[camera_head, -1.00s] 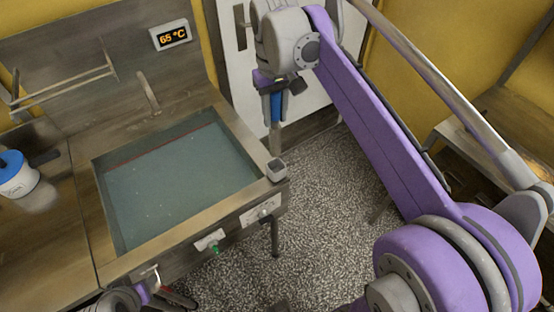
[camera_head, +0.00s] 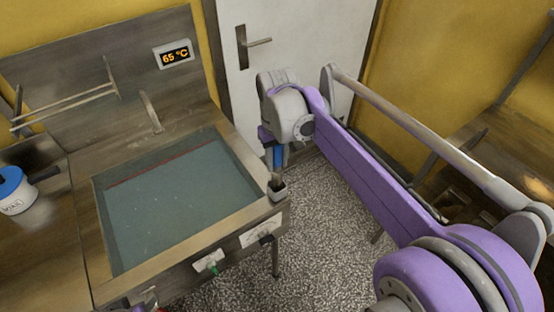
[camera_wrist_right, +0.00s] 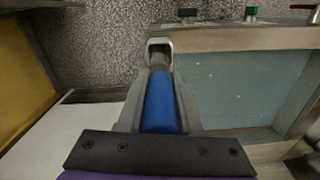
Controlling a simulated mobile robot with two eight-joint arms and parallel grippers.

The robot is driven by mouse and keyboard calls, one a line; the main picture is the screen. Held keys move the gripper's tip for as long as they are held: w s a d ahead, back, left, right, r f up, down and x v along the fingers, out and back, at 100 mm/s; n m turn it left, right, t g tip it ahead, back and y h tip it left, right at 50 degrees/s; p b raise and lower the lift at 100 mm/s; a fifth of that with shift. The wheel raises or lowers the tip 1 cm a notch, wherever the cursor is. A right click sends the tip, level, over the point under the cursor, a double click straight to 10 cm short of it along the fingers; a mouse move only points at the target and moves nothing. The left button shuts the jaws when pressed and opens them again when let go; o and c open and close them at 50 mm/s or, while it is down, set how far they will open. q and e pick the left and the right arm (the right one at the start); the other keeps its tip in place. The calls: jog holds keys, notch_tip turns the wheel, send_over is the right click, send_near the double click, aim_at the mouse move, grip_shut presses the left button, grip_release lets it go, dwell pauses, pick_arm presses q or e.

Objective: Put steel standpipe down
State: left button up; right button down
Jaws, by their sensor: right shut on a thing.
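The steel standpipe (camera_head: 277,156) has a blue sleeve and a bare metal lower end. My right gripper (camera_head: 275,160) is shut on its blue part and holds it roughly upright at the sink's right front corner. The pipe's lower end is at the mouth of a small square grey holder (camera_head: 279,193). In the right wrist view the blue sleeve (camera_wrist_right: 160,108) lies between the fingers, and the metal end meets the holder (camera_wrist_right: 159,45). How deep the end sits in it is hidden.
The water-filled basin (camera_head: 180,195) lies left of the pipe, with a tap (camera_head: 151,112) behind it. A display (camera_head: 174,54) reads 65 °C. A white door (camera_head: 290,35) is behind; speckled floor is open at right.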

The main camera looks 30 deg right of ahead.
jog(key=shift+f, duration=0.1)
jog(key=c, duration=1)
grip_release()
jog(key=shift+f, duration=0.15)
jog(key=o, duration=0.4)
jog(key=shift+r, duration=0.3)
notch_tip(320, 180, up, 12)
jog(key=shift+p, duration=0.45)
